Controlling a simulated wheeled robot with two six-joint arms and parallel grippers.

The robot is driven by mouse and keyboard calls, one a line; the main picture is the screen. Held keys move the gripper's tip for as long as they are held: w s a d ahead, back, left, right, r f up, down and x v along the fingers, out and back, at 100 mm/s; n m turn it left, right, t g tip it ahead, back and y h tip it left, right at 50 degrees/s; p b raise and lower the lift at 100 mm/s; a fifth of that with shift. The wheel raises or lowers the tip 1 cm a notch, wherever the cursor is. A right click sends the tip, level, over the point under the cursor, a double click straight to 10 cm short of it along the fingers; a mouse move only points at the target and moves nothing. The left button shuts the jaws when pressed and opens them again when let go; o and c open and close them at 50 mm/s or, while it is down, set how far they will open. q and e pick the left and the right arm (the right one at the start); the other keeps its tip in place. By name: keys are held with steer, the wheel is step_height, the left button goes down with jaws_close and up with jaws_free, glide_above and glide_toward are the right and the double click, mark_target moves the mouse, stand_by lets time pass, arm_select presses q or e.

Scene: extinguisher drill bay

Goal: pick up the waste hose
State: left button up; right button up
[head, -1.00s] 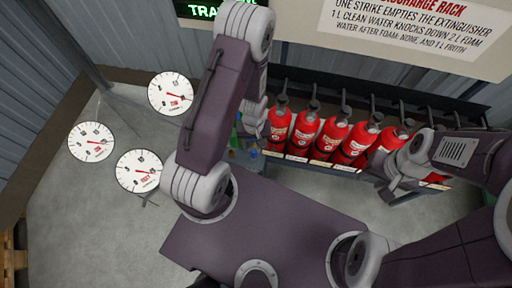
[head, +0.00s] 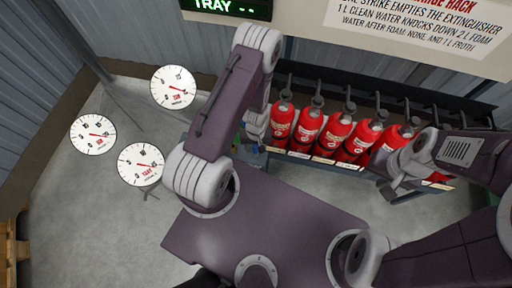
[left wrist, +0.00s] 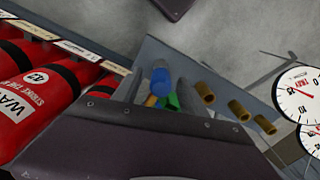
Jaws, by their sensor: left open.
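In the left wrist view, blue (left wrist: 161,82), green (left wrist: 172,102) and orange (left wrist: 151,101) pieces lie close together on a grey surface. I cannot tell which of them, if any, is the waste hose. My left gripper (left wrist: 160,92) is open, its grey fingers on either side of the blue piece in the picture. I cannot tell whether they touch it. In the head view my left arm hides most of this spot. My right gripper is by the right end of the extinguisher row, and its jaws cannot be made out.
Several red extinguishers (head: 333,133) stand in a rack at the back. Several brass-coloured cylinders (left wrist: 238,111) stand beside the coloured pieces. Three round dials (head: 173,87) stand at the left. Bare floor (head: 95,220) is clear at the lower left.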

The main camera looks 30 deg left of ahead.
arm_select(q)
jaws_close()
steer(key=shift+r, duration=0.1)
steer(key=shift+r, duration=0.3)
steer(key=r, duration=0.4)
steer(key=shift+d, duration=0.35)
steer(key=s+d+r, duration=0.1)
steer(key=d+r, duration=0.2)
steer(key=d, duration=0.2)
steer(key=s+d+r+p, duration=0.1)
steer(key=d+r, duration=0.2)
steer(key=d, duration=0.2)
steer(key=shift+s+d+r, duration=0.15)
steer(key=shift+s+d, duration=0.15)
steer(key=shift+d, duration=0.05)
